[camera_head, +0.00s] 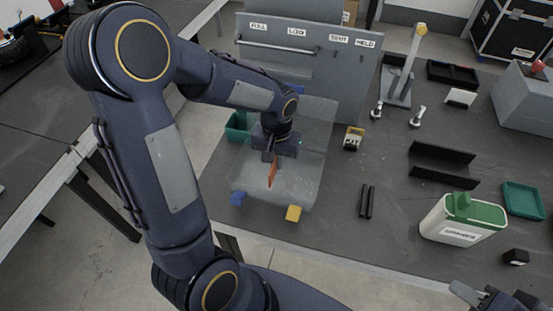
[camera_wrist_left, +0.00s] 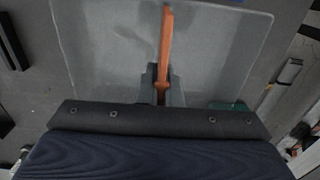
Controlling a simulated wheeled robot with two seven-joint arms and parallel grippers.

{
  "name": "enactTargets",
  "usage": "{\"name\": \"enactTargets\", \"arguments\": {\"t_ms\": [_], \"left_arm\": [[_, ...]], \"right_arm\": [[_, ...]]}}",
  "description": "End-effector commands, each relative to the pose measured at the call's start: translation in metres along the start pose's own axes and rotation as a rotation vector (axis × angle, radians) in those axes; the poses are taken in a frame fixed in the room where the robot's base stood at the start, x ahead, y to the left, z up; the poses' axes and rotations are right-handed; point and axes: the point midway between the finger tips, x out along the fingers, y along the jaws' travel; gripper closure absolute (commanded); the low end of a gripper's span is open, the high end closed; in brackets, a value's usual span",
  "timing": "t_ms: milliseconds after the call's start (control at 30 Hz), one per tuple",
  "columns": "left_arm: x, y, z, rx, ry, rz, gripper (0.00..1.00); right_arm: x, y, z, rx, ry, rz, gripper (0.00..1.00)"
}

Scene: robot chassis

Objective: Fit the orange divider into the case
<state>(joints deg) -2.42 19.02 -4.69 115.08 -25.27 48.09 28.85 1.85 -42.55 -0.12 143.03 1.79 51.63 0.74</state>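My left gripper (camera_head: 271,160) points down over the case. It is shut on the orange divider (camera_head: 272,175), a thin upright plate, seen edge-on between the fingers in the left wrist view (camera_wrist_left: 167,45). I cannot tell whether its lower edge is inside the case. My right gripper (camera_head: 468,293) is partly in view at the bottom right.
A green bin (camera_head: 238,127) stands left of the case, and a grey labelled panel (camera_head: 300,50) stands behind. To the right are black rods (camera_head: 367,201), a black tray (camera_head: 442,165) and a white container with a green lid (camera_head: 462,218). Bare tabletop lies between them.

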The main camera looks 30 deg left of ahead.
Motion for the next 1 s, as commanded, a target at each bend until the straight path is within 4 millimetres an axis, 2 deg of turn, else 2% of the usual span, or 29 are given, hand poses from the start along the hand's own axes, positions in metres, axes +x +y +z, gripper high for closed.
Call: {"name": "enactTargets", "arguments": {"t_ms": [1000], "left_arm": [[0.021, 0.0, 0.0, 0.0, 0.0, 0.0, 1.0]], "right_arm": [[0.015, 0.007, 0.007, 0.0, 0.0, 0.0, 0.64]]}}
